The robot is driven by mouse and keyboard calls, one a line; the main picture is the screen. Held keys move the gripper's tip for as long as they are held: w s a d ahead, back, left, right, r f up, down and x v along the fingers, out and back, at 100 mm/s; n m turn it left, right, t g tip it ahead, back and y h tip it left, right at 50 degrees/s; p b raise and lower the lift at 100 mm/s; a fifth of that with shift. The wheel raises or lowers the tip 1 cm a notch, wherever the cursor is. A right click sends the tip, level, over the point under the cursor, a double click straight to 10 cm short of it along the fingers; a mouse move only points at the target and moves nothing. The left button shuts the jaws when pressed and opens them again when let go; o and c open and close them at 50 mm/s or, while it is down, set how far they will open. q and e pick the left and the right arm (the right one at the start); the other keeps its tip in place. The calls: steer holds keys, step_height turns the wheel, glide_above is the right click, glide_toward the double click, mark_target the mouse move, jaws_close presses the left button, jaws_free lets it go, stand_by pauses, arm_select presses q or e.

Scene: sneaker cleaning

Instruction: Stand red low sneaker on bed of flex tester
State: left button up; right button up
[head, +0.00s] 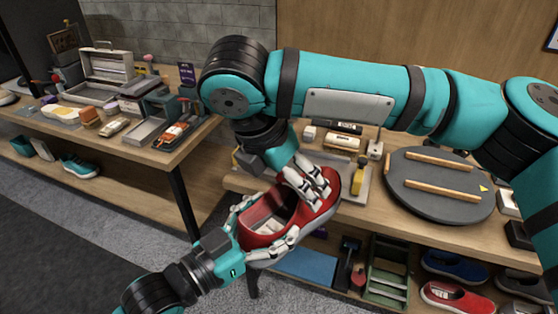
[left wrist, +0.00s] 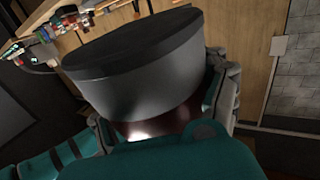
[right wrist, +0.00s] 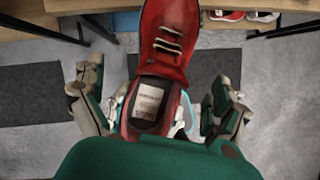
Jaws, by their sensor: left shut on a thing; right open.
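The red low sneaker (head: 318,211) is held in the air in front of the right-hand table, its opening facing up. My left gripper (head: 262,226) is shut on its heel part, with fingers along both sides. The left wrist view shows the pale sidewall and dark sole (left wrist: 150,75) close up. My right gripper (head: 312,182) is open above the sneaker. In the right wrist view its fingers (right wrist: 158,105) stand apart on either side of the shoe (right wrist: 168,50), whose laces and inner label show. I cannot surely identify the flex tester; a grey device with a flat plate (head: 147,131) stands on the left table.
A round dark turntable (head: 437,202) with wooden bars lies on the right table. A grey tray (head: 352,196) with a yellow item is beside the sneaker. Shelves below hold a blue shoe (head: 455,266) and a red shoe (head: 455,298). A floor gap separates the tables.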

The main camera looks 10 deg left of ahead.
mark_target(294, 193)
arm_select(q)
steer(key=shift+r, duration=0.1)
arm_select(e)
steer(key=x, duration=0.5)
steer(key=shift+w+d+f, duration=0.1)
steer(key=shift+w+f, duration=0.05)
steer(key=shift+f, duration=0.25)
arm_select(q)
steer(key=shift+s+d, duration=0.1)
arm_select(e)
steer(key=c, duration=1.6)
arm_select(q)
steer(key=o, duration=1.4)
arm_select(e)
steer(key=shift+r, duration=0.1)
arm_select(q)
steer(key=shift+o, duration=0.7)
